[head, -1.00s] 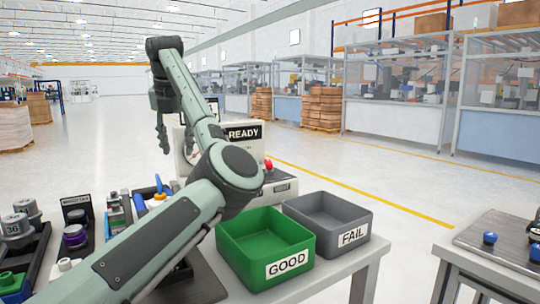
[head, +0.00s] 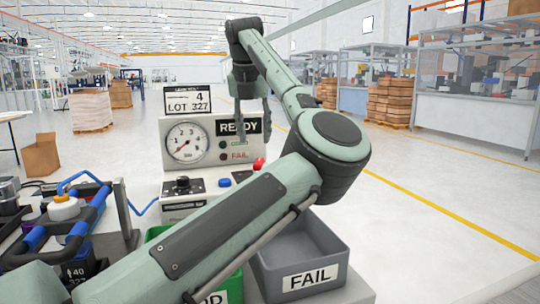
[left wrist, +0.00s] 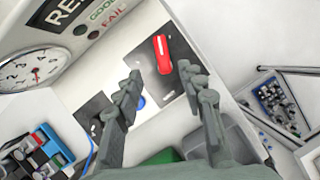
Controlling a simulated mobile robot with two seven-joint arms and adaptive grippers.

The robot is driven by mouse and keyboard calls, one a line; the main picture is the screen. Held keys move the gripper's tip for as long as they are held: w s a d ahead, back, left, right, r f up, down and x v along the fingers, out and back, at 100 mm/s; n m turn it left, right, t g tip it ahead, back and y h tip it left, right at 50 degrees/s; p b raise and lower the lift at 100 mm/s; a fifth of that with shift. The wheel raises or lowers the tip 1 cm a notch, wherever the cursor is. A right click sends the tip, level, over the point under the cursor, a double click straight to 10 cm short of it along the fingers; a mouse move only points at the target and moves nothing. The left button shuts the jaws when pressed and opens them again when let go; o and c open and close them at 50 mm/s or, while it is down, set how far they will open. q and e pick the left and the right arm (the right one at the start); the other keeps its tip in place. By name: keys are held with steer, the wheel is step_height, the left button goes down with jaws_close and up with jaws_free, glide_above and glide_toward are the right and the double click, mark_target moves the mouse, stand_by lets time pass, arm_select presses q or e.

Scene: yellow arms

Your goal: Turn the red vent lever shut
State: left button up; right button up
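The red vent lever (head: 259,163) sits on the right end of a white test unit (head: 176,207), below its READY and FAIL lights. It also shows in the left wrist view (left wrist: 163,55) as a red handle on a dark plate. My right gripper is not in view.
The unit carries a pressure gauge (head: 187,141), a black knob (head: 182,185) and a blue button (head: 224,183). A grey FAIL bin (head: 322,263) and a green GOOD bin (head: 228,290) stand in front, the green partly hidden by my arm. A blue-hosed fixture (head: 72,215) stands left.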

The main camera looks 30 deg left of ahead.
mark_target(259, 161)
arm_select(q)
steer(key=x, duration=0.7)
steer(key=shift+w+d+f+p, duration=0.1)
steer(key=shift+w+f+p, duration=0.2)
steer(key=shift+f+p, duration=0.1)
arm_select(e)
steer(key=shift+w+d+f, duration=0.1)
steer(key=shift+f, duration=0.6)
arm_select(q)
jaws_close()
